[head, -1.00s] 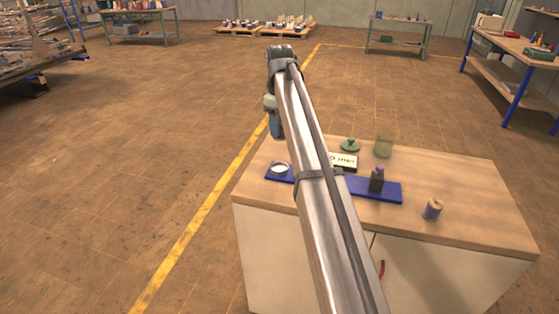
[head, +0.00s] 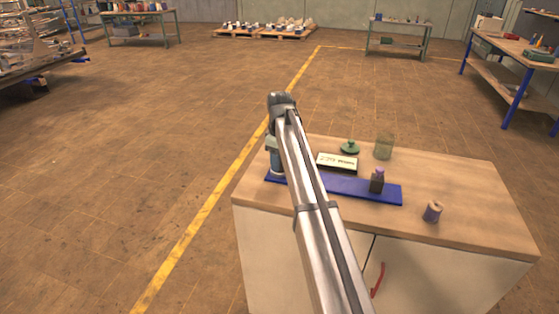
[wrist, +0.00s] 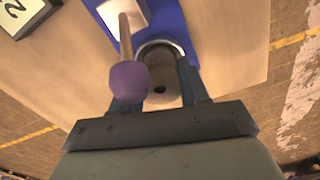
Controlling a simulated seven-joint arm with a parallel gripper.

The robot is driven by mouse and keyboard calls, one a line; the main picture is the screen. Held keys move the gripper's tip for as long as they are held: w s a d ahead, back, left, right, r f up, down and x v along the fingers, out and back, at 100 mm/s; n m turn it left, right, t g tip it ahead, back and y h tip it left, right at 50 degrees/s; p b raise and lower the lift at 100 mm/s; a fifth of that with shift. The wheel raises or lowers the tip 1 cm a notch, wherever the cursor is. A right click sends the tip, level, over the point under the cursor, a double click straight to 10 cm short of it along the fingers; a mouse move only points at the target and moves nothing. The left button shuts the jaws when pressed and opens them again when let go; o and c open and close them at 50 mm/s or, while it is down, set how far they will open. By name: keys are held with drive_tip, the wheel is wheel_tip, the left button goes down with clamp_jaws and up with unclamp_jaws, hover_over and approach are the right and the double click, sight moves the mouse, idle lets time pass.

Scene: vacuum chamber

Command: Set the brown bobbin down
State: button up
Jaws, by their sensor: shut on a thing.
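The brown bobbin (wrist: 160,88) is a tan-brown cylinder with a dark hole in its top. It sits between the two fingers of my gripper (wrist: 160,82) in the wrist view. A pale ring-rimmed round piece (wrist: 161,43) on the blue board (wrist: 178,20) shows just beyond the bobbin. I cannot tell whether the bobbin touches it. In the head view my gripper (head: 275,170) is low over the left end of the blue board (head: 340,187). The bobbin cannot be made out there, and the round piece is hidden.
A stick with a purple knob (wrist: 129,80) stands close left of the bobbin. A black-framed label (head: 337,162), a green lidded piece (head: 350,147), a glass jar (head: 384,147), a dark purple-topped bottle (head: 377,181) and a purple-wound bobbin (head: 432,211) stand on the cabinet.

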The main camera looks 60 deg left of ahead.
drive_tip(key=shift+f, duration=0.15)
drive_tip(key=o, duration=1.1)
drive_tip(key=shift+o, duration=0.2)
wheel_tip(320, 180, up, 12)
